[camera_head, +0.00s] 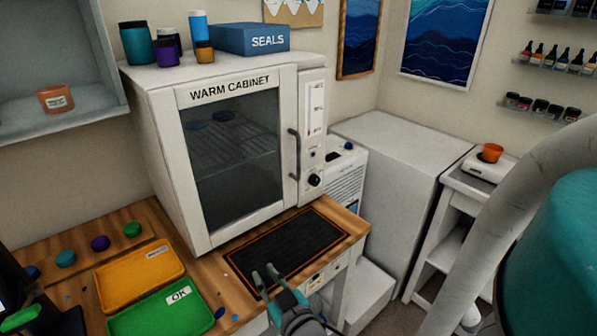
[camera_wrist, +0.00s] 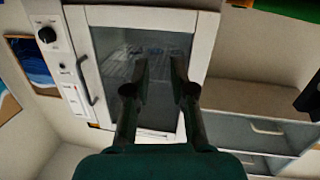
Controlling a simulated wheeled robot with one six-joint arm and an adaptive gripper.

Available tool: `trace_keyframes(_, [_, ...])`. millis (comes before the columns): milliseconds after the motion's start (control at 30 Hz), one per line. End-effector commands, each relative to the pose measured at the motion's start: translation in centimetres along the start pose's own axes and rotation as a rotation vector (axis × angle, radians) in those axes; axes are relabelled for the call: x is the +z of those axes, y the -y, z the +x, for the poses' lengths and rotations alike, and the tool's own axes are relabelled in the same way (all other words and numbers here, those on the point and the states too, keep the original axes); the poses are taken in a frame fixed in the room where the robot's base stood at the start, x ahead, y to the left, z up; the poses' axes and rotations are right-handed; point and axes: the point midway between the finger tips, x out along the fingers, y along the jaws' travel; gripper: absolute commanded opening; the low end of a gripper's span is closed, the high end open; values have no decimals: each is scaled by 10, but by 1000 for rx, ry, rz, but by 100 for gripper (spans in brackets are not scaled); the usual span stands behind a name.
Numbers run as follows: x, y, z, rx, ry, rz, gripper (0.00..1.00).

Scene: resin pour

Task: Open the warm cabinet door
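The warm cabinet (camera_head: 160,130) is a white box on the wooden bench, and its glass-fronted door (camera_head: 205,235) appears shut. A dark vertical handle (camera_head: 294,155) is on the door's right edge. In the wrist view, the picture is turned over, and the door (camera_wrist: 205,45) and handle (camera_wrist: 88,82) show, with the handle left of my fingers. My gripper (camera_head: 265,273) is in front of the cabinet, over the front of the black mat, below and apart from the handle. In the wrist view, my gripper (camera_wrist: 160,65) has its fingers parted with nothing between them.
The black mat (camera_head: 240,258) lies before the door. An orange tray (camera_head: 120,285) and a green OK tray (camera_head: 185,318) are at the left. A blue SEALS box (camera_head: 235,40) and several jars stand on the cabinet. A white block (camera_head: 400,150) is at the right.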

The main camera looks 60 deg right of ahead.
Motion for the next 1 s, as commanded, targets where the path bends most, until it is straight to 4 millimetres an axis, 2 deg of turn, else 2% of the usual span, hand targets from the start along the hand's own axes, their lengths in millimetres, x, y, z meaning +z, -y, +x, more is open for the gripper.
trace_keyframes(33, [-15, -13, 13, 40, -16, 5, 24])
trace_keyframes(200, [-54, -56, 44, 165, -39, 28, 24])
trace_keyframes(400, [-102, -113, 67, 313, -65, 63, 24])
trace_keyframes(533, [-127, -142, 73, 386, -79, 85, 24])
trace_keyframes(633, [-138, -156, 74, 422, -84, 97, 24])
trace_keyframes(833, [-146, -167, 78, 445, -88, 106, 24])
trace_keyframes(1000, [-147, -176, 98, 445, -87, 105, 24])
